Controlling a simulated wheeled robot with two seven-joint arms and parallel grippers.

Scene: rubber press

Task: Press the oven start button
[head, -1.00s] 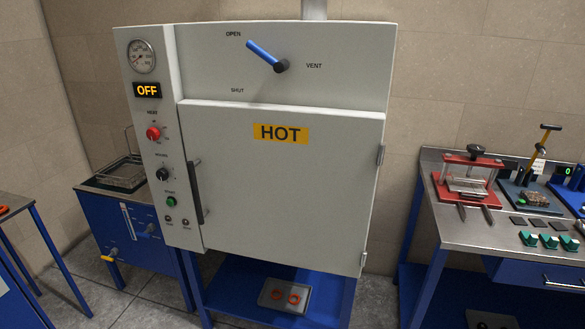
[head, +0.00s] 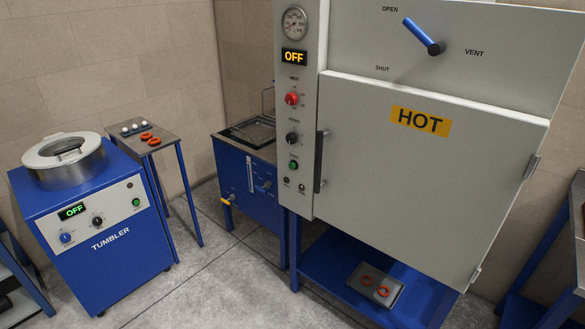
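The grey oven (head: 400,180) stands right of centre with its door shut and a yellow HOT label (head: 420,120) on it. Its narrow control panel is on the left side. The green start button (head: 293,165) sits low on that panel, below a black knob (head: 292,139) and a red heat knob (head: 291,99). The display (head: 294,57) reads OFF. The blue vent lever (head: 424,37) points up toward OPEN. Neither of my grippers shows in the head view.
A blue tumbler (head: 100,210) reading OFF stands at left. A small table (head: 160,125) with red rings is behind it. A blue tank unit (head: 245,170) stands left of the oven. A tray (head: 370,283) with red rings lies on the shelf below. Open floor (head: 215,290) lies in front.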

